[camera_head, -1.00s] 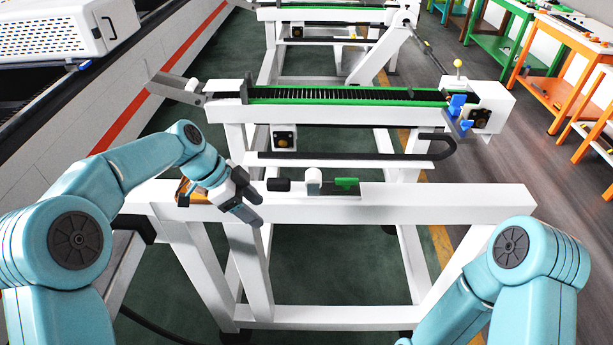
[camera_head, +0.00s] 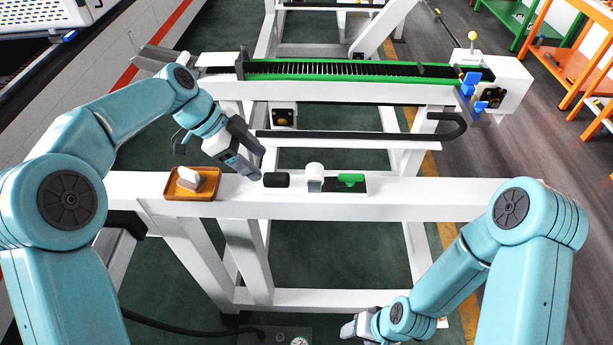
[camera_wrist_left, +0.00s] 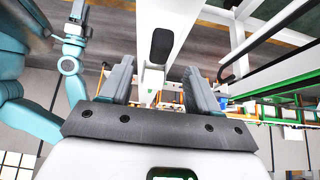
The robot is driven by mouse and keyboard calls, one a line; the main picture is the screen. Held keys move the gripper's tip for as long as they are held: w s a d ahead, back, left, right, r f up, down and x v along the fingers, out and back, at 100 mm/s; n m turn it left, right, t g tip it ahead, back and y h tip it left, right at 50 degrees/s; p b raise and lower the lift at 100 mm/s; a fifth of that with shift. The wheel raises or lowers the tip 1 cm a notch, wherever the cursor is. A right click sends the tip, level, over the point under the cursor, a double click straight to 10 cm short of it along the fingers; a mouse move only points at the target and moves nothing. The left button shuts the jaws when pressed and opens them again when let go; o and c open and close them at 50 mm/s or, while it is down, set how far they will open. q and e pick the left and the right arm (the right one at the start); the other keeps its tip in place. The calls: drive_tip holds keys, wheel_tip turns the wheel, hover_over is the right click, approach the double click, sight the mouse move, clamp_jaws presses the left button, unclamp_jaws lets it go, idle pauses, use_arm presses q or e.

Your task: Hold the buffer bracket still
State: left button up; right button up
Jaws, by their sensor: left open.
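A small fitting on the white beam (camera_head: 440,196) has a black rounded block (camera_head: 276,180), a white upright post (camera_head: 314,177) and a green-topped piece (camera_head: 351,180) on a dark base. I cannot tell for sure which part is the buffer bracket. My left gripper (camera_head: 252,164) is open and empty, just left of and above the black block, apart from it. In the left wrist view its fingers (camera_wrist_left: 157,88) are spread, with the black block (camera_wrist_left: 162,45) beyond them. My right gripper (camera_head: 352,327) is low at the bottom of the head view, its jaws unclear.
An orange tray (camera_head: 210,186) with a white part (camera_head: 187,178) sits on the beam at left. Behind the beam stands a rack with a green-edged conveyor (camera_head: 350,70) and a black curved rail (camera_head: 370,136). Orange benches (camera_head: 570,65) stand at far right.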

sight(271, 176)
use_arm(q)
drive_tip(key=x, duration=0.2)
drive_tip(key=b+x, duration=0.1)
drive_tip(key=x, duration=0.1)
drive_tip(key=shift+w+a+f, duration=0.15)
drive_tip(key=shift+a+f, duration=0.05)
drive_tip(key=shift+f, duration=0.05)
drive_tip(key=shift+d+f+b, duration=0.25)
drive_tip(key=shift+b, duration=0.1)
drive_tip(key=shift+s+d+f, duration=0.35)
drive_tip(key=shift+d, duration=0.3)
drive_tip(key=shift+w+f+b, duration=0.1)
drive_tip(key=shift+f+b, duration=0.05)
drive_tip(key=shift+b, duration=0.15)
drive_tip(key=shift+w+a+f, duration=0.1)
drive_tip(key=shift+w+f, duration=0.15)
drive_tip(key=shift+s+r, duration=0.15)
drive_tip(key=shift+s, duration=0.05)
drive_tip(key=shift+d, duration=0.25)
drive_tip(key=shift+c, duration=1.2)
drive_tip(key=c, duration=0.4)
drive_tip(key=shift+o, duration=1.4)
drive_tip(key=shift+a, duration=0.15)
drive_tip(key=c, duration=0.6)
drive_tip(key=shift+c, duration=0.2)
